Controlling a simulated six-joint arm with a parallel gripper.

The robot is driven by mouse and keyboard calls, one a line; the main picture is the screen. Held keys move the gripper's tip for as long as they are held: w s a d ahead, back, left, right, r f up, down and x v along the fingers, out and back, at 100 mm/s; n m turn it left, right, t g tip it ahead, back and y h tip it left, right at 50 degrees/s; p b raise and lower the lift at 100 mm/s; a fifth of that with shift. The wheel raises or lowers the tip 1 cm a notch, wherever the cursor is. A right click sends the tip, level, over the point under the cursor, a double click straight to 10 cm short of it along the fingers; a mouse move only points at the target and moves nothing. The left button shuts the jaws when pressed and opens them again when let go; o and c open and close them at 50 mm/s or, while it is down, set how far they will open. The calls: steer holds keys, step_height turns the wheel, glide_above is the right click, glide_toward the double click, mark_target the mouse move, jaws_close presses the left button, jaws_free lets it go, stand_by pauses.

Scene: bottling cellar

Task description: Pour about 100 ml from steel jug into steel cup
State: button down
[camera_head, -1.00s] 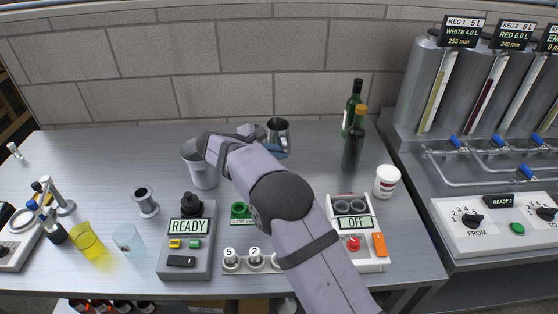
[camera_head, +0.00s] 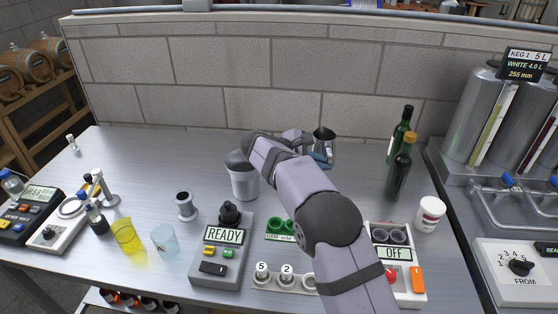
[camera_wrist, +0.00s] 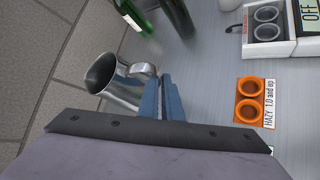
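The steel jug (camera_head: 324,141) stands upright at the back of the bench, left of the bottles. In the wrist view the jug (camera_wrist: 116,84) shows its open mouth and its handle, which meets my fingertips. My gripper (camera_wrist: 162,88) has its two blue fingers close together at the handle and looks shut on it. In the head view my gripper (camera_head: 321,160) is just in front of the jug, partly hidden by my arm. A small steel cup (camera_head: 186,207) with a flared rim stands upright on the left half of the bench. Its contents cannot be made out.
A pale grey bin (camera_head: 245,184) stands between cup and jug. Green bottles (camera_head: 398,178) are right of the jug. The READY device (camera_head: 222,255), yellow beaker (camera_head: 125,236) and clear beaker (camera_head: 165,240) are at the front. Bare bench lies behind the cup.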

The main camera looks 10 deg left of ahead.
steer(key=s+d+m+g+h+p, duration=0.1)
steer(key=s+d+m+g+p, duration=0.3)
steer(key=s+p, duration=0.4)
steer(key=s+d+m+g+p, duration=0.35)
steer(key=s+d+p, duration=0.2)
steer(key=s, duration=0.45)
steer(key=s+d+m+g+h+p, duration=0.1)
steer(key=s+d+m+g+p, duration=0.25)
steer(key=s+p, duration=0.45)
steer(key=s+a+f+m+g+y, duration=0.3)
steer(key=s+a+m+g+y, duration=0.45)
steer(key=m, duration=0.45)
steer(key=w+a+r+m+t+y+p, duration=0.1)
steer(key=w+a+r+m+t+y, duration=0.1)
steer(key=w+a+m+t+y, duration=0.9)
steer(key=shift+w+d+f+m+t+h+b, duration=0.2)
steer(key=shift+w+d+f+m+t, duration=0.9)
steer(key=shift+w+m, duration=2.9)
steer(key=shift+w+d+f+m+t+h+b, duration=0.2)
steer(key=shift+w+m+t, duration=2.05)
steer(key=shift+w, duration=3.1)
steer(key=shift+w+d+f+m+t+h+b, duration=0.15)
steer(key=shift+w+d+f+m+t, duration=0.6)
steer(key=shift+w+m, duration=3.45)
steer(key=shift+w+a+n+t, duration=0.25)
steer(key=shift+w+n+t, duration=0.1)
steer(key=shift+w+n, duration=0.15)
